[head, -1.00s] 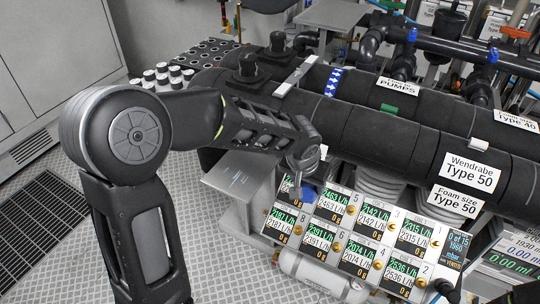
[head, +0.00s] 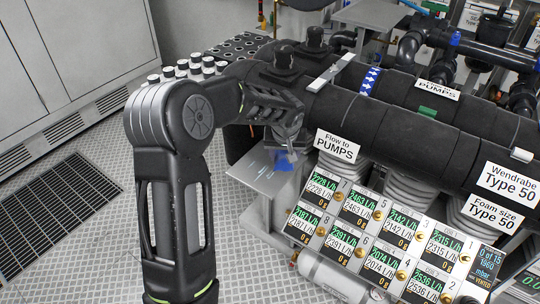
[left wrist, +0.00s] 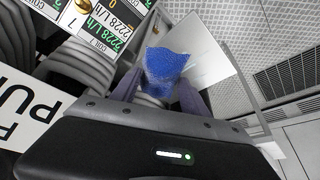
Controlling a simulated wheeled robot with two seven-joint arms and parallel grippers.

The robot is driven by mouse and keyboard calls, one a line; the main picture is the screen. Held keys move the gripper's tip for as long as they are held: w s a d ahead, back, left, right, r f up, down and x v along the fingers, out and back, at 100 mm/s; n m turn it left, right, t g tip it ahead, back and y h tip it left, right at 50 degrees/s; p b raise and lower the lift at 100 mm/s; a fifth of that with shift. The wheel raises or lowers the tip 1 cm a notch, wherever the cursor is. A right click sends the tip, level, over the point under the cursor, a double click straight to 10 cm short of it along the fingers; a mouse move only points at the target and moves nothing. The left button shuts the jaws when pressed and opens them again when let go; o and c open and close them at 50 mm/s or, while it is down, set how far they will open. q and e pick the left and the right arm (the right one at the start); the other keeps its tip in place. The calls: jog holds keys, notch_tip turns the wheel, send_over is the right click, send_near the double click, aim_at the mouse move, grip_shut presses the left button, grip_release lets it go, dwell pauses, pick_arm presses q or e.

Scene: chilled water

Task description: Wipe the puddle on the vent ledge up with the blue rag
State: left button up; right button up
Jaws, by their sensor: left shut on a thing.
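The blue rag (head: 284,164) hangs bunched below my left gripper (head: 289,146), over the right part of the metal ledge (head: 246,181). The left wrist view shows the rag (left wrist: 166,66) between the two dark fingers of my left gripper (left wrist: 160,88), which is shut on it. The ledge (left wrist: 205,62) lies beyond the rag there. I cannot tell whether the rag touches the ledge. Faint bluish streaks show on the ledge near the rag, but a clear puddle outline cannot be made out. My right gripper is not in view.
Thick black insulated pipes (head: 400,135) run behind and right of the ledge. A panel of flow displays (head: 350,215) stands to the right, below a "Flow to PUMPS" sign (head: 338,146). White-capped fittings (head: 182,70) are behind my arm. Open floor (head: 100,155) lies left.

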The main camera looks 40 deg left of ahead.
pick_arm(q)
jog(key=shift+n+y, duration=0.3)
jog(key=shift+n, duration=0.6)
jog(key=a, duration=0.2)
jog(key=a+f, duration=0.1)
jog(key=a, duration=0.2)
jog(key=shift+s+a+f, duration=0.1)
jog(key=shift+a+f, duration=0.05)
jog(key=shift+f, duration=0.05)
